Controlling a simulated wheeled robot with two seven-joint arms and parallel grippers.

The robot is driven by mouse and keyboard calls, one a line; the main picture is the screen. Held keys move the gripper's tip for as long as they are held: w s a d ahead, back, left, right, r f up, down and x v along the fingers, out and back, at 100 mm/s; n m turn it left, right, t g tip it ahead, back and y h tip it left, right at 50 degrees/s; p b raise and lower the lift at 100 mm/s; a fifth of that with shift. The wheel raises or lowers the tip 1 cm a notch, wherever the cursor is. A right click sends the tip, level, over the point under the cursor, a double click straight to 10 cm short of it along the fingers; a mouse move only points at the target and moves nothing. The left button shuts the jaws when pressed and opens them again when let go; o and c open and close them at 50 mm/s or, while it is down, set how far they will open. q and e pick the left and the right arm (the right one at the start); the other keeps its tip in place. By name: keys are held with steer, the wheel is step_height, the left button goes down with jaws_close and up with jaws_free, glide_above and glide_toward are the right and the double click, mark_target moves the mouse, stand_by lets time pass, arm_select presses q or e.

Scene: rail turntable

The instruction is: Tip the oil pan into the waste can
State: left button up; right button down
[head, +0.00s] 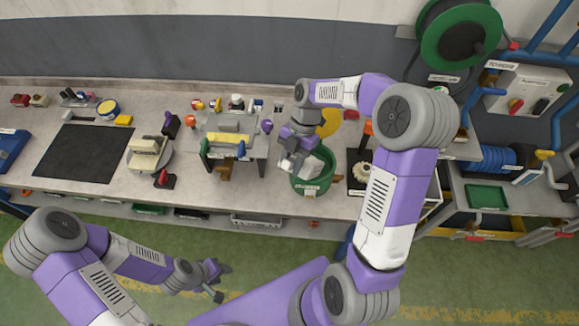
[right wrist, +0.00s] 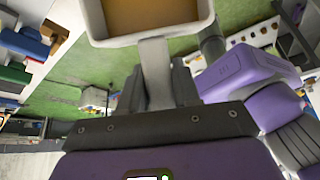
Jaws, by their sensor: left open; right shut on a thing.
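The waste can (head: 312,184) is a green round bin with a pale label, standing at the bench's front edge in the head view. My right gripper (head: 296,158) is over the can's left side and hides part of its opening. In the right wrist view, my right gripper (right wrist: 158,88) is shut on the handle of the oil pan (right wrist: 150,39), a pale tray with brown-amber oil inside. The pan's far part is cut off by the frame. In the head view the pan is hard to tell from the gripper. My left gripper (head: 217,287) is open and empty above the floor.
Left of the can, a small stand (head: 235,150) with yellow and blue parts is close by. A dark tray with a cream gear (head: 362,172) lies to its right. A black mat (head: 75,152) covers the bench's left. The green floor (head: 240,262) in front is clear.

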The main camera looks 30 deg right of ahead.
steer(key=w+d+r+g+y, duration=0.2)
steer(key=w+d+r+y, duration=0.1)
steer(key=d+r, duration=0.1)
steer(key=shift+w+d+r+y, duration=0.25)
steer(key=shift+w+d+y, duration=0.15)
steer(key=shift+d, duration=0.5)
stand_by(0.4)
